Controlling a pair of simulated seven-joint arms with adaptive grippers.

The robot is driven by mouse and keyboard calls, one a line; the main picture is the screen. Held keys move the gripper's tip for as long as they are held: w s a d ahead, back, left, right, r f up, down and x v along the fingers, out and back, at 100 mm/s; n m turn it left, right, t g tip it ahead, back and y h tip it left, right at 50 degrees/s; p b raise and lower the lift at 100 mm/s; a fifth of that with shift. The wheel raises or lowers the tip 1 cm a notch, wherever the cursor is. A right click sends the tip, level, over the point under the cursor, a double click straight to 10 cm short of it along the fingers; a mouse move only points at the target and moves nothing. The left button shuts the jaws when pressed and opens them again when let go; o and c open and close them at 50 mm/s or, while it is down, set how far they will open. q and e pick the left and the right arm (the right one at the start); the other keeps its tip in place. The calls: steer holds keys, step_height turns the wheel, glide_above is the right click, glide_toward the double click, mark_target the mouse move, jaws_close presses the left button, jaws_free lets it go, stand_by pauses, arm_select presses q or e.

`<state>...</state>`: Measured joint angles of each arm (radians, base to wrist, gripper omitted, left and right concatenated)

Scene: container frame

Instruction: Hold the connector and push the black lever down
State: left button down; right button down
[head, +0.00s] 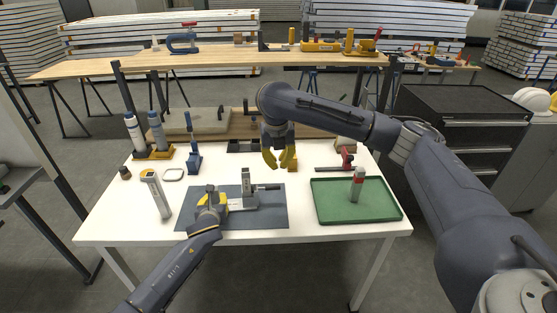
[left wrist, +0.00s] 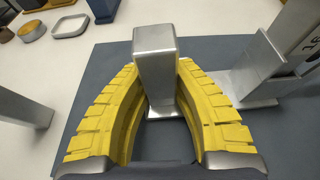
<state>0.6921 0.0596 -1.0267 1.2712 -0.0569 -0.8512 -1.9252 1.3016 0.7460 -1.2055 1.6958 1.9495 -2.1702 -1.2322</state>
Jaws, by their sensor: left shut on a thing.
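My left gripper (head: 213,200) is shut on the connector, a grey metal block (left wrist: 155,65) standing upright between its yellow fingers in the left wrist view. In the head view the gripper mostly hides this block. A grey upright fixture (head: 246,185) stands just right of it on the dark mat (head: 272,215), and its metal base shows in the left wrist view (left wrist: 250,70). The black lever (head: 268,187) sticks out to the right from the fixture, roughly level. My right gripper (head: 279,160) is open and empty, above the table behind the lever.
A grey post-like device (head: 157,195) stands left of the mat. A blue tool (head: 194,160) and bottles (head: 134,132) stand further back.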

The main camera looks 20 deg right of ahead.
steer(key=shift+s+r, duration=0.15)
steer(key=shift+r, duration=0.3)
arm_select(q)
steer(key=c, duration=1.1)
jaws_free()
